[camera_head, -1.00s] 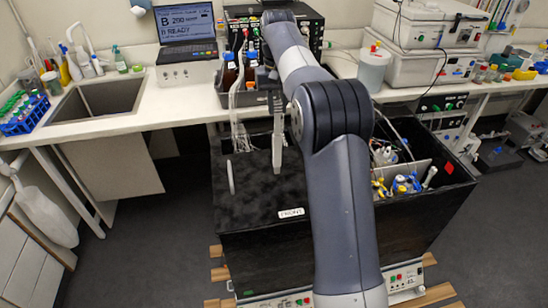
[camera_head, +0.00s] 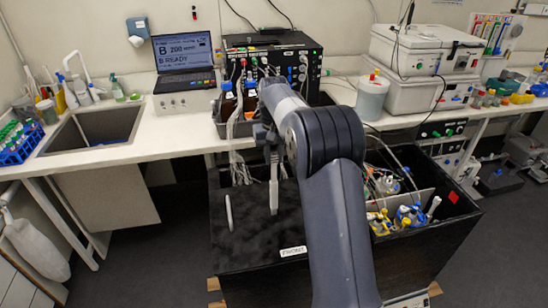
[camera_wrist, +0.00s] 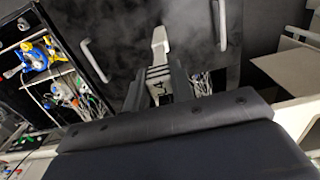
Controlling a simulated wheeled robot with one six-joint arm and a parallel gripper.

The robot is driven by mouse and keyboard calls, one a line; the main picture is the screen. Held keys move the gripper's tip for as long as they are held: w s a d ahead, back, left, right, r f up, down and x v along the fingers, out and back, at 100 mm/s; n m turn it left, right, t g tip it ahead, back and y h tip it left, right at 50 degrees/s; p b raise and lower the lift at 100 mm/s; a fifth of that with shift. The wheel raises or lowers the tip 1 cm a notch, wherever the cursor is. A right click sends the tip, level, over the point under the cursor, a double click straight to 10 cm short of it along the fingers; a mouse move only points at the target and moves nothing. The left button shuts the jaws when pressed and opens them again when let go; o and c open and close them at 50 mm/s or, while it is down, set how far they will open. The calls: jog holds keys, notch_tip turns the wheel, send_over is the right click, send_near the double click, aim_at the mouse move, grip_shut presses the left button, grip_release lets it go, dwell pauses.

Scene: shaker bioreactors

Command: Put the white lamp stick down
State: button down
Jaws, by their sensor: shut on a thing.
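The white lamp stick (camera_head: 274,185) is a slim pale bar in the head view, hanging upright in front of the black box's lid (camera_head: 245,238). In the wrist view the stick (camera_wrist: 160,42) points away from me, with dark bands and a dark mark near the fingers. My gripper (camera_head: 273,150) is shut on its upper part; in the wrist view the gripper (camera_wrist: 160,75) holds it between two dark fingers. The stick is over the lid; I cannot tell whether its tip touches the lid.
A light handle (camera_head: 229,212) stands on the lid, left of the stick. The wrist view shows two handles, one left (camera_wrist: 95,62) and one right (camera_wrist: 221,25). Right of the lid is an open compartment with coloured fittings (camera_head: 408,216). The bench (camera_head: 175,130) lies behind.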

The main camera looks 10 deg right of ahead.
jog(key=shift+f, duration=0.6)
jog(key=c, duration=1.2)
grip_release()
notch_tip(320, 180, up, 12)
jog(key=b, duration=0.1)
notch_tip(320, 180, down, 12)
jog(key=shift+r+p, duration=0.25)
jog(key=shift+p, duration=0.2)
jog(key=shift+r, duration=1.15)
